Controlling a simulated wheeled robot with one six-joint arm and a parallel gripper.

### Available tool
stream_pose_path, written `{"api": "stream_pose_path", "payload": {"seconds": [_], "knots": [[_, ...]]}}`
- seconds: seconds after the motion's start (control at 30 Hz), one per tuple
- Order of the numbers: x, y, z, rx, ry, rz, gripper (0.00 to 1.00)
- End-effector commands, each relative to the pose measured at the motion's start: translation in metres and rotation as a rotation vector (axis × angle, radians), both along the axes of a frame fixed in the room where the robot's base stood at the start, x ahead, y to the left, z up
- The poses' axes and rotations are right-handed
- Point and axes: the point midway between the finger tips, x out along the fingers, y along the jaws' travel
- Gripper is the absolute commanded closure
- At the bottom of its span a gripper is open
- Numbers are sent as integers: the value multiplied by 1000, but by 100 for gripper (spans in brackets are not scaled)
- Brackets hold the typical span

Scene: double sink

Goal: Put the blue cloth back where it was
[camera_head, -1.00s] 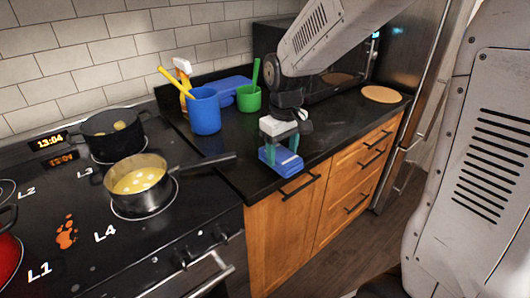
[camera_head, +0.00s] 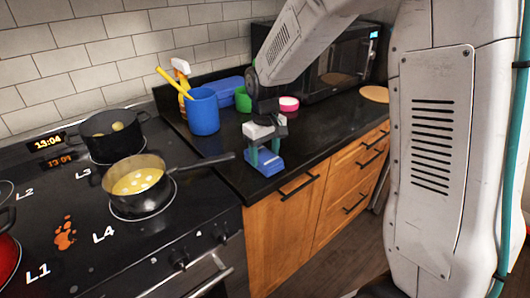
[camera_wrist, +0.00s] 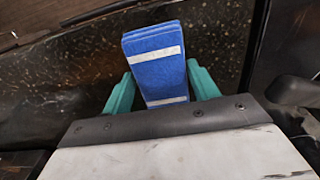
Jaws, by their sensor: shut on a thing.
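The blue cloth (camera_wrist: 155,65) is a folded blue block with white stripes, between the two teal fingers in the wrist view. It also shows in the head view (camera_head: 265,162), low over the front edge of the black counter. My gripper (camera_head: 264,155) points down and is shut on the cloth; it also shows in the wrist view (camera_wrist: 160,90). I cannot tell whether the cloth touches the counter. My arm hides part of the counter behind it.
The black counter (camera_head: 225,172) holds a blue cup (camera_head: 204,112), a green cup (camera_head: 243,100), a pink-and-white round item (camera_head: 288,103), a spray bottle (camera_head: 181,72), a blue box (camera_head: 222,90) and a microwave (camera_head: 340,68). A pot of yellow food (camera_head: 137,182) stands on the stove, its handle reaching toward the counter.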

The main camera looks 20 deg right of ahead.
Motion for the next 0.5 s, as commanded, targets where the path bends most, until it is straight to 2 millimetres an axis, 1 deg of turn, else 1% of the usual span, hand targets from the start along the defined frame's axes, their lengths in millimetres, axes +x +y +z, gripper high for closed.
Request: {"api": "stream_pose_path", "payload": {"seconds": [0.07,0.1,0.13,0.17,0.4,0.5], "knots": [[0,0,-3,-1,2,0,59],[0,0,-3,0,1,0,32],[0,0,-3,0,1,0,24],[0,0,-3,0,1,0,19],[0,0,-2,0,1,0,19],[0,0,2,0,-1,0,19]]}}
